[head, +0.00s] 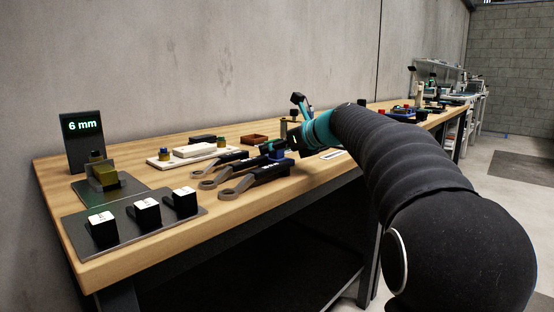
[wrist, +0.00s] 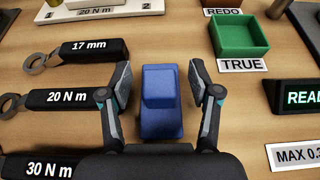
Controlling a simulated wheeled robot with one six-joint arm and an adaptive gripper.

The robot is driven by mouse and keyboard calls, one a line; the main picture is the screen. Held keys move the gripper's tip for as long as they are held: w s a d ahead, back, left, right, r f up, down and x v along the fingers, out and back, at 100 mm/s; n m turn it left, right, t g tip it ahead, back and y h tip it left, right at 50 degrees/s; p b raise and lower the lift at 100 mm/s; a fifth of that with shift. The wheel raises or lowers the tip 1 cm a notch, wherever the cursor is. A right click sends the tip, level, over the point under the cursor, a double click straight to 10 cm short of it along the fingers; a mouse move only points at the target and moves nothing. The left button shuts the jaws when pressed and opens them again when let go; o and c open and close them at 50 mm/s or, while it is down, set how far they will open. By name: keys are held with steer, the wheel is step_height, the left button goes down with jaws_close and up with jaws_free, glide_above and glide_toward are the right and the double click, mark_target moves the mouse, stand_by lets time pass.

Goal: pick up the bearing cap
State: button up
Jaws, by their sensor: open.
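A blue stepped block, which I take to be the bearing cap (wrist: 160,102), lies on the wooden bench in the middle of the wrist view. My gripper (wrist: 161,72) is open, with one finger on the left of the block and one on the right. A strip of bench shows on each side between finger and block, so the fingers look apart from it. In the head view my gripper (head: 291,143) is low over the bench, and a bit of blue, likely the cap (head: 277,155), shows beside it, partly hidden.
Wrenches with black handles marked 17 mm (wrist: 88,49), 20 N m (wrist: 68,99) and 30 N m (wrist: 40,167) lie close on the left. A green tray (wrist: 240,51) by a TRUE label stands at upper right. A lit display (wrist: 300,96) is at right.

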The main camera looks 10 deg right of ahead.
jaws_close()
steer(key=shift+r, duration=0.15)
steer(key=shift+r, duration=0.5)
steer(key=r+p, duration=0.1)
steer(key=r, duration=0.1)
steer(key=d+r+p, duration=0.1)
steer(key=r, duration=0.1)
steer(key=shift+w, duration=0.15)
steer(key=w+d+r+p, duration=0.2)
steer(key=d+r, duration=0.4)
steer(key=d, duration=0.4)
steer(key=shift+w+d+p, duration=0.2)
steer(key=shift+w+p, duration=0.05)
steer(key=shift+p, duration=0.65)
steer(key=shift+f, duration=0.1)
